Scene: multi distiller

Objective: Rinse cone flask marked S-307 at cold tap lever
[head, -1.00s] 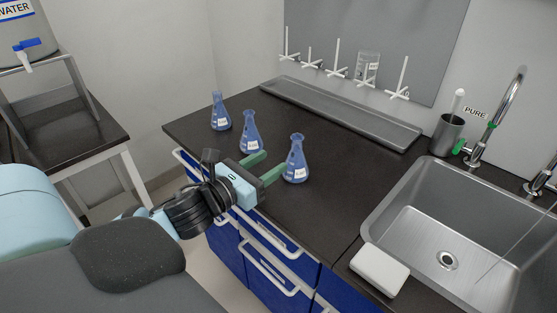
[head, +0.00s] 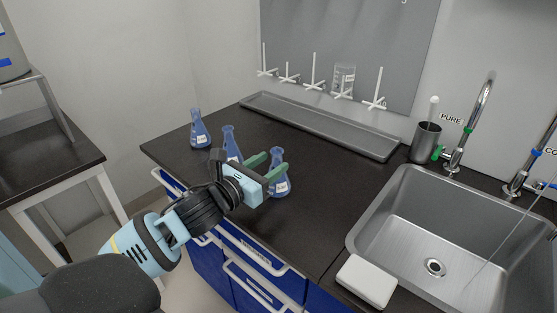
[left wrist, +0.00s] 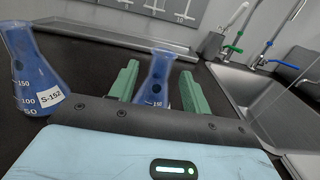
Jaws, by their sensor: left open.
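Three blue-filled cone flasks stand on the dark counter: a far one (head: 199,130), a middle one (head: 233,144) partly behind my gripper, and a near right one (head: 281,186). My left gripper (head: 274,160) is open, its green fingers level at the near right flask. In the left wrist view that flask (left wrist: 157,75) shows between the two fingers; its label is not readable. Another flask (left wrist: 28,75) at the left there reads S-152. No S-307 label is legible. The cold tap (head: 520,178) stands at the right edge with a blue lever (left wrist: 285,64). My right gripper is not seen.
A steel sink (head: 375,222) fills the right; a thin pale stream falls into it. A PURE tap (head: 459,150) with a green lever, a grey cup (head: 426,143) and a white block (head: 366,282) stand around it. A long tray (head: 320,122) lies along the wall.

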